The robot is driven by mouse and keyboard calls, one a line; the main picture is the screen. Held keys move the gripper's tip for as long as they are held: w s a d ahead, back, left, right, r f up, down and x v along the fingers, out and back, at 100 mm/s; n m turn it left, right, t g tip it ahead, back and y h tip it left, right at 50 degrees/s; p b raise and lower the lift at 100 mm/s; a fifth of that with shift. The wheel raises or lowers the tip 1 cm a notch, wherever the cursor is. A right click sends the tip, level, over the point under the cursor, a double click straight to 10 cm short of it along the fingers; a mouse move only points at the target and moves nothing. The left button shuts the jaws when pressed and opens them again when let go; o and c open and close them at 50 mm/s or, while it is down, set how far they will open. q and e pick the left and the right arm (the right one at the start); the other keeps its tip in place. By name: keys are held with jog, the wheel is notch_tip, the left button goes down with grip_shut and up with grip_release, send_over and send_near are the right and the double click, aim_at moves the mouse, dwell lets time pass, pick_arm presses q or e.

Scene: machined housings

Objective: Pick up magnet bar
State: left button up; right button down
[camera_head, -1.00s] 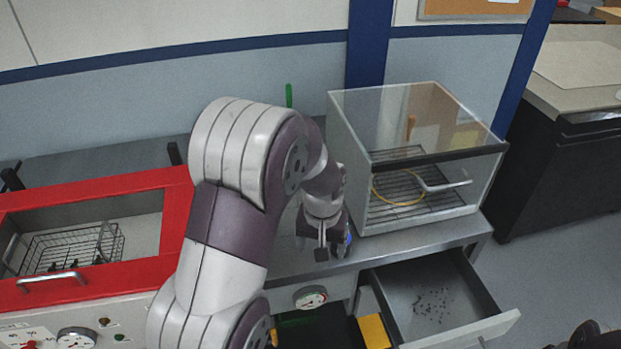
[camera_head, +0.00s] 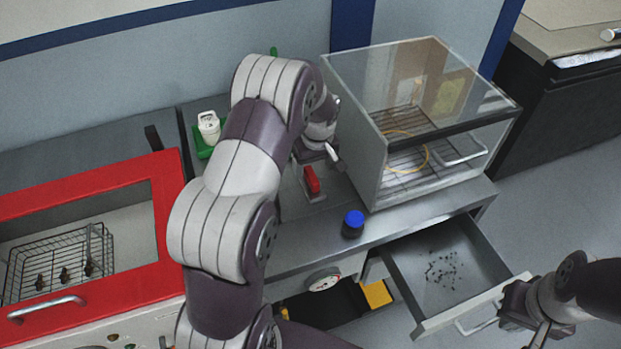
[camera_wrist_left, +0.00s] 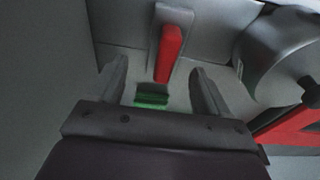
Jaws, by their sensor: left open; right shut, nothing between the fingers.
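A red bar (camera_head: 312,180), which looks like the magnet bar, sits on a pale metal plate on the grey bench, left of the glass-topped box. It also shows in the left wrist view (camera_wrist_left: 169,52), upper middle, beyond the fingers. My left gripper (camera_head: 322,158) is open just behind and above the red bar. In the left wrist view its two fingers (camera_wrist_left: 160,80) stand apart, and the red bar is not gripped. My right gripper (camera_head: 540,328) is shut and empty at the lower right, in front of the open drawer.
A glass-topped box (camera_head: 370,130) with a wire rack stands right of my left gripper. A blue-capped jar (camera_head: 353,222) stands near the bench's front edge. An open drawer (camera_head: 480,262) juts out below. A red-framed unit (camera_head: 168,215) is at left. A green-and-black object (camera_wrist_left: 152,97) shows between the left fingers.

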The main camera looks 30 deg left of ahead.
aim_at(312, 176)
pick_arm(q)
jog(key=f, duration=0.2)
jog(key=f+p, duration=0.1)
jog(key=shift+s+f, duration=0.4)
jog(key=shift+w+f, duration=0.1)
jog(key=shift+f, duration=0.2)
jog(key=shift+w+a+f, duration=0.1)
jog(key=shift+a, duration=0.1)
jog(key=shift+d, duration=0.1)
jog(key=c, duration=1.3)
jog(key=shift+c, duration=0.2)
